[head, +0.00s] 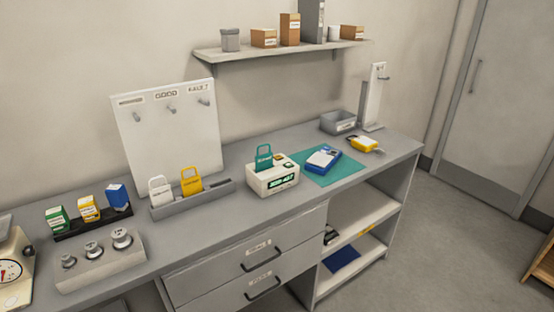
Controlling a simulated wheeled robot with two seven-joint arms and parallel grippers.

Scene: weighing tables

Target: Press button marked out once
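A white box-shaped device (262,184) stands on the grey bench with a dark display showing green characters on its front. A teal tag (264,158) stands upright at its top. Small dark marks that may be buttons show on its top right, but their labels are too small to read. A blue device (323,158) with a pale top lies on a teal mat (341,170). No button marked out can be made out from here. Neither of my grippers is in view.
A grey tray (196,200) holds a white and a yellow tag in front of a white hook board (163,130). A weight block (100,264), a dial scale (12,272) and small boxes stand left. A yellow device (364,145) lies right of the mat. Drawers are below.

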